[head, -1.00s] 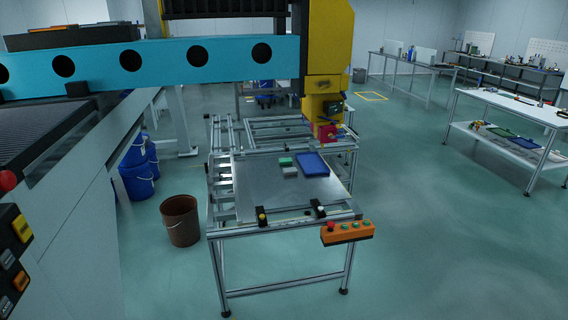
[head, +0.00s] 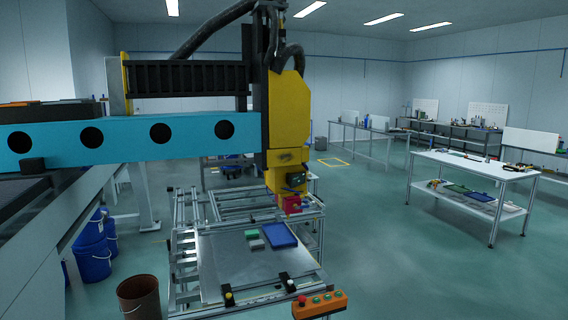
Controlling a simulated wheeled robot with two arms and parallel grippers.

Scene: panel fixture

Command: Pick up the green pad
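The green pad (head: 251,234) is a small block lying on the metal panel (head: 222,262) of the fixture in the head view. A grey pad (head: 257,244) lies just in front of it. A blue tray (head: 280,236) lies to its right on the same panel. Neither of my grippers shows in the head view.
A yellow machine head (head: 287,130) on a blue beam (head: 150,135) stands over the fixture's far side. An orange button box (head: 320,304) is at the front edge. A brown bin (head: 139,298) and blue buckets (head: 94,250) stand left. Open floor lies right, before a white table (head: 470,165).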

